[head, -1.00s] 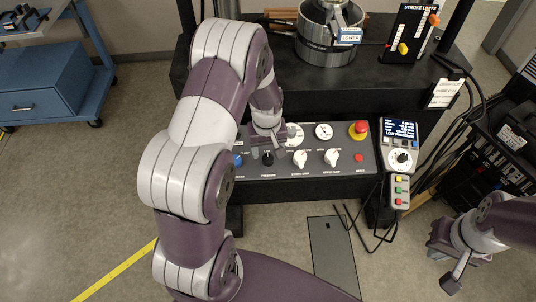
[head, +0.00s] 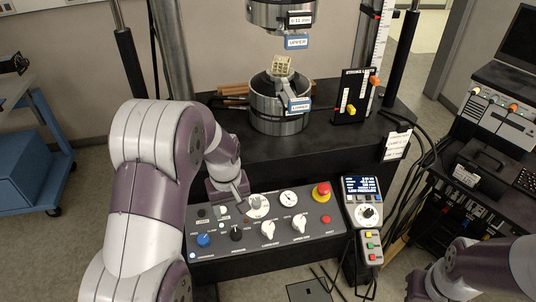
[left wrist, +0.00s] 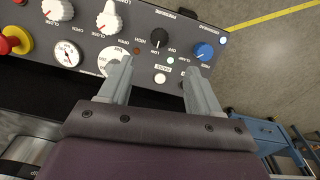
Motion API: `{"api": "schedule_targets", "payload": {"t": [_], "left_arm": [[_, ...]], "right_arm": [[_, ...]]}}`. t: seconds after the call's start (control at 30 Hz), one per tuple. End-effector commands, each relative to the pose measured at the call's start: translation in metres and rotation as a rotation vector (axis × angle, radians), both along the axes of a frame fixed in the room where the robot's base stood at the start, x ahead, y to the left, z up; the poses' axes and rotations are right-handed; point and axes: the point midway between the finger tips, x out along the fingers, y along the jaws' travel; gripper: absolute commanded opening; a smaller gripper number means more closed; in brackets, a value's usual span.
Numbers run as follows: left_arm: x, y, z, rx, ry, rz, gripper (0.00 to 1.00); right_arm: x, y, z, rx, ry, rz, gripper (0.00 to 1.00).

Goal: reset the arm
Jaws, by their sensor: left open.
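My left arm comes in from the left in the head view. Its gripper (head: 238,205) hangs over the upper left part of the control panel (head: 330,240), beside a round gauge (head: 258,207). In the left wrist view the two fingers (left wrist: 158,68) are apart with nothing between them, over the panel near a black knob (left wrist: 159,38) and a blue knob (left wrist: 203,51). My right gripper (head: 425,286) is at the lower right of the head view, partly cut off; its jaws cannot be made out. A pale lattice cube (head: 282,66) sits on the lower grip (head: 280,108).
The upper grip (head: 282,14) hangs above the cube. A red emergency button (head: 321,190) and a handset (head: 364,212) are at the panel's right. A black cart (head: 490,170) with cables stands right. A blue cabinet (head: 25,175) stands left.

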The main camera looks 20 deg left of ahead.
Motion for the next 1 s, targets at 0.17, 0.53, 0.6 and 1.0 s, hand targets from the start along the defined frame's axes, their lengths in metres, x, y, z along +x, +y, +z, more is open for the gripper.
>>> {"api": "schedule_targets", "payload": {"t": [0.17,0.53,0.6,1.0], "left_arm": [[-0.005,-0.001,-0.005,0.005,0.001,-0.089,0.63],[-0.127,-0.069,0.025,0.032,-0.012,-0.638,0.63],[-0.131,-0.078,0.034,0.040,-0.038,-0.672,0.63],[-0.128,-0.080,0.034,0.041,-0.042,-0.678,0.63]], "right_arm": [[0.000,0.000,0.000,0.000,0.000,0.000,0.00],[0.000,0.000,0.000,0.000,0.000,0.000,0.00],[0.000,0.000,0.000,0.000,0.000,0.000,0.00],[0.000,0.000,0.000,0.000,0.000,0.000,0.00]]}}
